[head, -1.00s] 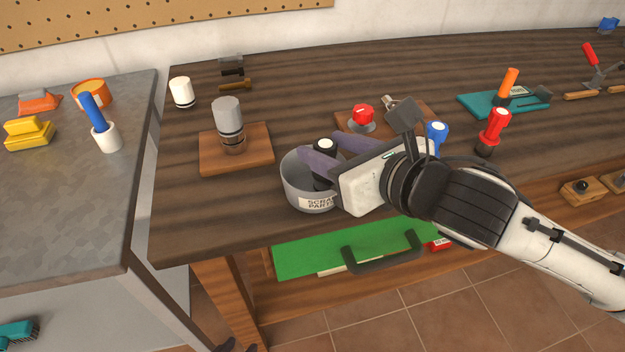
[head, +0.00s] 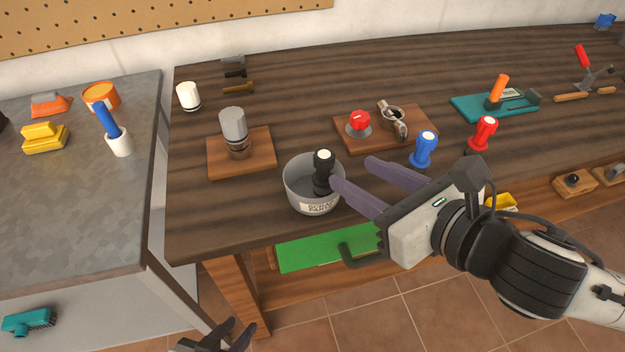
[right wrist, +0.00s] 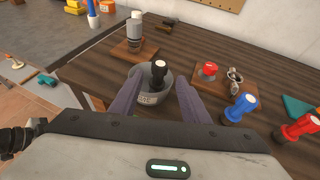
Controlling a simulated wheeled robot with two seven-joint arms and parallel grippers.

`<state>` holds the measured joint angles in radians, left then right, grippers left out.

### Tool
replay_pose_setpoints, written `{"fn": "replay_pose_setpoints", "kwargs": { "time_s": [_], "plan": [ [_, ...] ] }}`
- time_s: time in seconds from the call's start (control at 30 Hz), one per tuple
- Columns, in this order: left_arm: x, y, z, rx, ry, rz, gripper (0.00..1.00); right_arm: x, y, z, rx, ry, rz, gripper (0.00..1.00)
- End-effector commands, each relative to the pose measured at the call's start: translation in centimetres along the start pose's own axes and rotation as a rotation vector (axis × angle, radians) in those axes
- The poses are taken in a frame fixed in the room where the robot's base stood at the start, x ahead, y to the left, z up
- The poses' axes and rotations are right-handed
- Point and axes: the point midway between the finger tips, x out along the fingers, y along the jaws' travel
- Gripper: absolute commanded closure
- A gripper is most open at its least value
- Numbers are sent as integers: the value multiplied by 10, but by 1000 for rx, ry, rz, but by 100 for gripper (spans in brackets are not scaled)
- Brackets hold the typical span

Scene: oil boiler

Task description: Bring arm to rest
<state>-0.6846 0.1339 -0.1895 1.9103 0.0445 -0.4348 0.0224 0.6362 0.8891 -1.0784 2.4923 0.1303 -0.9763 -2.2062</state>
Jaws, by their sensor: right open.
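My right gripper (head: 350,178) is open and empty above the front of the wooden workbench, its two purple fingers spread. Its fingers also show in the right wrist view (right wrist: 155,100). Just left of the fingertips in the head view, a grey scrap parts bowl (head: 300,190) stands on the bench. A black-handled tool with a white top (head: 323,172) stands upright in the bowl. In the right wrist view the black tool (right wrist: 159,73) is beyond and between the fingertips. My left gripper (head: 225,338) is at the bottom edge, partly cut off, low beside the bench.
A grey cylinder (head: 233,126) stands on a wooden block. A red knob (head: 359,122) and a metal clamp (head: 393,120) sit on another board. Blue (head: 424,148) and red (head: 484,132) handled tools stand to the right. A grey-topped cabinet (head: 70,210) is at the left.

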Motion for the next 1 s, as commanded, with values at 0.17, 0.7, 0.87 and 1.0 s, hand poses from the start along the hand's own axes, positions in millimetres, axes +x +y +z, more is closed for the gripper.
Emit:
{"fn": "replay_pose_setpoints", "kwargs": {
  "time_s": [0.17, 0.7, 0.87, 1.0],
  "plan": [
    [0, 0, 4, 0, -6, 0, 69, 0, 0, -1, 0, 0, 0, 58],
    [0, 0, 4, 1, -8, 0, 69, 4, 0, -36, 1002, 37, -124, 58],
    [0, 0, 4, 1, -8, 1, 69, -8, -21, -90, 1738, 26, -345, 58],
    [0, 0, 4, 2, -8, 1, 69, -33, -36, -156, 2302, -51, -627, 58]
  ]
}}
